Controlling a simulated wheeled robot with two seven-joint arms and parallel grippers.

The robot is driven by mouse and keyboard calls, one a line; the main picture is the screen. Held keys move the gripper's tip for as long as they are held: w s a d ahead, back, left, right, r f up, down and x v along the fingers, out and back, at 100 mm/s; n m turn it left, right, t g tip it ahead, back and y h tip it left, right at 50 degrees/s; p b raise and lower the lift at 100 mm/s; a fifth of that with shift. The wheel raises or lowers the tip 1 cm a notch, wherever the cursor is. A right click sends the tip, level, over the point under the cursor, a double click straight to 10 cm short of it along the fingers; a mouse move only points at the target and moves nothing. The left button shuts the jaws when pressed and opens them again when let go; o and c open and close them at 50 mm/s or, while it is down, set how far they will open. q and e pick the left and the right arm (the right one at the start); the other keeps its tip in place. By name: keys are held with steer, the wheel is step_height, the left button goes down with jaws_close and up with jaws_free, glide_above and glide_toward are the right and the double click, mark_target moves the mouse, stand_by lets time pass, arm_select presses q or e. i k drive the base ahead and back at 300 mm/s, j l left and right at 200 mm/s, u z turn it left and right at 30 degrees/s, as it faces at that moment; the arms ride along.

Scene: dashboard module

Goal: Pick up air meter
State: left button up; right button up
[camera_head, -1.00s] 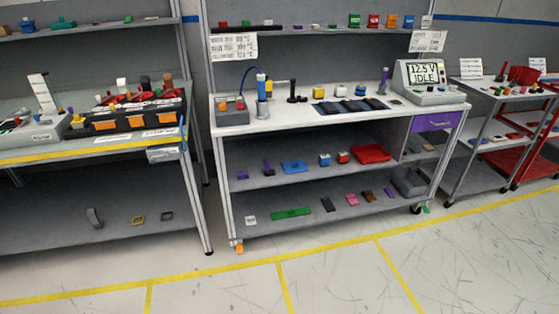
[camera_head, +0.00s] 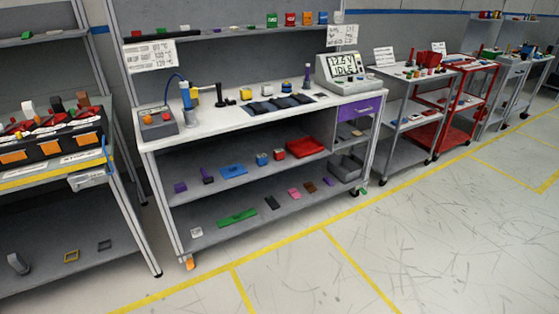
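I cannot tell for sure which item is the air meter. A grey device with a display reading about 12.5 V IDLE (camera_head: 343,70) stands at the right end of the middle workbench top (camera_head: 230,125). At the left end of that top is a grey box with red and orange parts (camera_head: 157,121). Next to it stands a blue upright tool with a blue hose (camera_head: 186,95). A yellow item (camera_head: 246,95) and a dark stand (camera_head: 219,96) are to its right. Neither of my grippers is in view.
The bench's lower shelves hold a red piece (camera_head: 305,147), a green strip (camera_head: 237,217) and other small parts. A grey cart (camera_head: 395,125) and a red cart (camera_head: 460,128) stand right. The foreground floor is clear.

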mark_target(261, 159)
steer(key=z, duration=5.35)
steer(key=u, duration=5.35)
steer(key=i+u, duration=0.1)
steer(key=i, duration=1.4)
